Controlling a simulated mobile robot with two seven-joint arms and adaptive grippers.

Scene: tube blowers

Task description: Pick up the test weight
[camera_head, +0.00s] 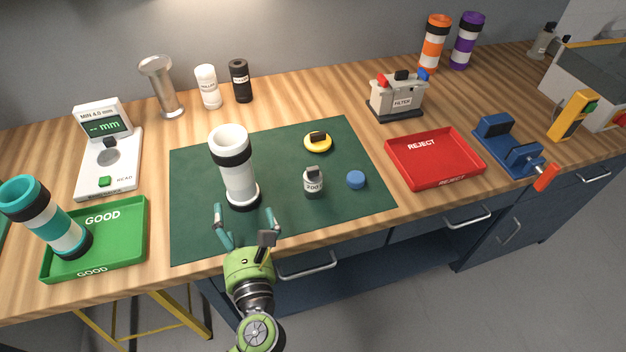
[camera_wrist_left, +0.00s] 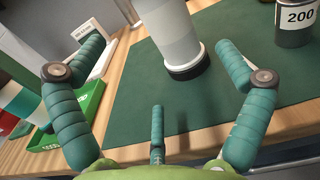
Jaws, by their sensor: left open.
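The test weight (camera_head: 313,185) is a small grey cylinder with a dark knob and a label reading 200. It stands upright on the dark green mat (camera_head: 200,235), right of the white tube. In the left wrist view the weight (camera_wrist_left: 294,28) is at the top right, its top cut off. My left gripper (camera_head: 243,213) is open at the mat's front edge, left of and nearer than the weight, apart from it. In the left wrist view its fingers (camera_wrist_left: 160,48) are spread with nothing held between them. My right gripper is not in view.
A white tube with black bands (camera_head: 237,172) stands just beyond my left gripper. A blue cap (camera_head: 355,180) and a yellow disc (camera_head: 318,142) lie near the weight. The red REJECT tray (camera_head: 435,160) is to the right; the green GOOD tray (camera_head: 125,240) holds a teal-banded tube (camera_head: 45,215).

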